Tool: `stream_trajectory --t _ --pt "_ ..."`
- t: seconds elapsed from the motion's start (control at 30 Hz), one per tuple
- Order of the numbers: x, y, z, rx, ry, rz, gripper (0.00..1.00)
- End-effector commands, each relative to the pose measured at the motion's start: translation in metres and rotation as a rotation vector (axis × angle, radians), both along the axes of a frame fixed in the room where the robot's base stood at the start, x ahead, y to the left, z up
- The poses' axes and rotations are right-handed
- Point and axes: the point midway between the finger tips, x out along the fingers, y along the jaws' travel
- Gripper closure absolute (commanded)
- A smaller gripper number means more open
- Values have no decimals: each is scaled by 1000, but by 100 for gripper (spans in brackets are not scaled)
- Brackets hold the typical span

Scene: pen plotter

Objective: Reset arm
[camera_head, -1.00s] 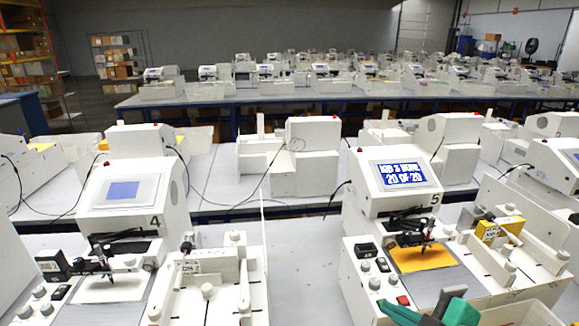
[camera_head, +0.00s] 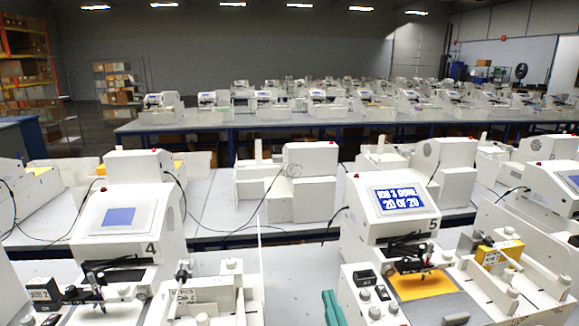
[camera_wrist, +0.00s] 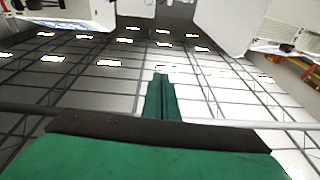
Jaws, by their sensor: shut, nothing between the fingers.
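My gripper (camera_head: 332,305) shows at the bottom edge of the head view, its green fingers pointing up in front of the machine marked 5 (camera_head: 385,215). In the wrist view, the green fingers (camera_wrist: 161,95) are together and empty, with the ceiling lights and beams behind them. Most of my arm is out of view.
Machine 5 has a lit blue screen (camera_head: 397,199) and a yellow sheet (camera_head: 424,286) under its pen. Machine 4 (camera_head: 125,215) stands to the left. A grey gap lies between them. Rows of similar machines stand on tables behind.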

Motion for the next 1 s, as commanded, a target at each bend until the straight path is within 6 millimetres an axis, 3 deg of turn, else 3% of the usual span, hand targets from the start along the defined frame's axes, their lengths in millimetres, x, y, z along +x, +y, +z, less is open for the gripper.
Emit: stream_trajectory --t 0.27,0.47,0.77,1.0 --pt "-22 26 -66 215 46 -102 100" --pt "-55 42 -120 305 109 -184 100" --pt "-130 73 -198 330 233 -270 100" --pt "-206 88 -243 262 329 -300 100"
